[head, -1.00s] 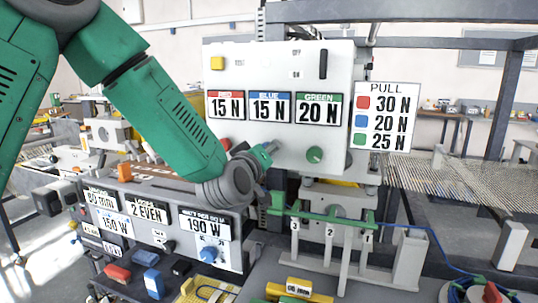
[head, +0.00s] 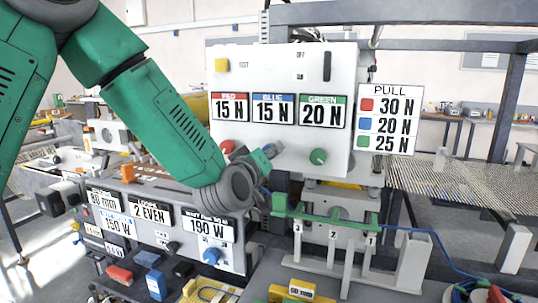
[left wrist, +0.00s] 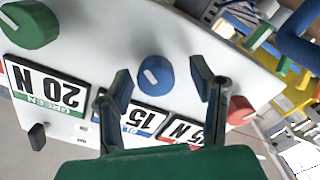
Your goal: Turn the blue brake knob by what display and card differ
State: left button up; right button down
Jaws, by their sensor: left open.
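The white panel (head: 285,65) has displays reading red 15 N (head: 230,107), blue 15 N (head: 273,109) and green 20 N (head: 322,111). The PULL card (head: 389,118) beside it reads red 30 N, blue 20 N, green 25 N. The blue knob (left wrist: 155,74) shows in the left wrist view with a white mark; in the head view my left gripper (head: 266,160) hides it. My left gripper (left wrist: 162,88) is open, a finger on each side of the blue knob, apart from it. The red knob (head: 227,147) and green knob (head: 318,156) flank it. My right gripper is not in view.
Below left is a grey panel with 190 W (head: 206,229) and other displays and a blue knob (head: 211,256). A green bar on numbered posts (head: 330,215) stands under the white panel. A mesh (head: 450,175) stretches to the right.

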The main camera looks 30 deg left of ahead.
pick_arm(q)
jog(key=v, duration=0.6)
jog(key=shift+s, duration=0.25)
jog(key=shift+a, duration=0.1)
